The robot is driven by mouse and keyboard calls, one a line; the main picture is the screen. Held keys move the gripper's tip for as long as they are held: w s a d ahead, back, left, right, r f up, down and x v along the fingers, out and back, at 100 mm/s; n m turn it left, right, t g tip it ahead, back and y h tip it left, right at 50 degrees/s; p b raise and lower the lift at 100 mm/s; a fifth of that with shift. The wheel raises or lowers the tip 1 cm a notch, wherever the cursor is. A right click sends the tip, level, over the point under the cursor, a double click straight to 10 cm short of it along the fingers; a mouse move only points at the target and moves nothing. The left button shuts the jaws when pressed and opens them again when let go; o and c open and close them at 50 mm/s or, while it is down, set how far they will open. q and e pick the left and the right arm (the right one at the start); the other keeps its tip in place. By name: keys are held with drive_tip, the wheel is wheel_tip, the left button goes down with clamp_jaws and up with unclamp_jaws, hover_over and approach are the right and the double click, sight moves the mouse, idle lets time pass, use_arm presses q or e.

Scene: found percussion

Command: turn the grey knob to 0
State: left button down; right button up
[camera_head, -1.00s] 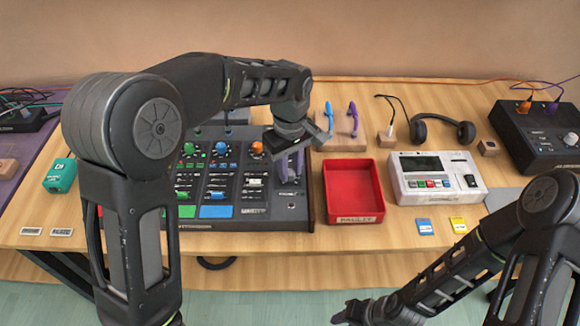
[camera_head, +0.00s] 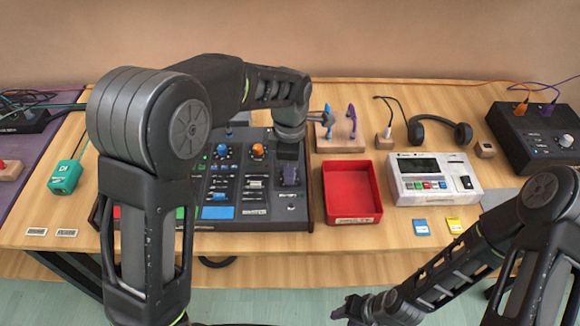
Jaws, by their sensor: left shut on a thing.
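The dark mixer panel (camera_head: 268,217) stands on the table, with a blue knob (camera_head: 221,151) and an orange knob (camera_head: 259,151) in its upper row. My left gripper (camera_head: 290,176) points down over the panel's right end, right of the orange knob. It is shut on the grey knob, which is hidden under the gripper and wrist. I cannot read the knob's pointer or its scale. My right gripper (camera_head: 343,310) is low at the bottom of the view, away from the panel, and its fingers are too small to judge.
A red tray (camera_head: 351,220) stands right of the panel, with a white device (camera_head: 402,198) beyond it. Headphones (camera_head: 440,133) and a black box (camera_head: 540,163) lie further right.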

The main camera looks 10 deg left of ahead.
use_arm(q)
drive_tip(key=shift+n, duration=0.6)
drive_tip(key=c, duration=1.2)
unclamp_jaws()
drive_tip(key=shift+c, duration=0.2)
drive_tip(key=shift+r, duration=0.15)
wheel_tip(320, 180, up, 8)
drive_tip(key=shift+f, duration=0.2)
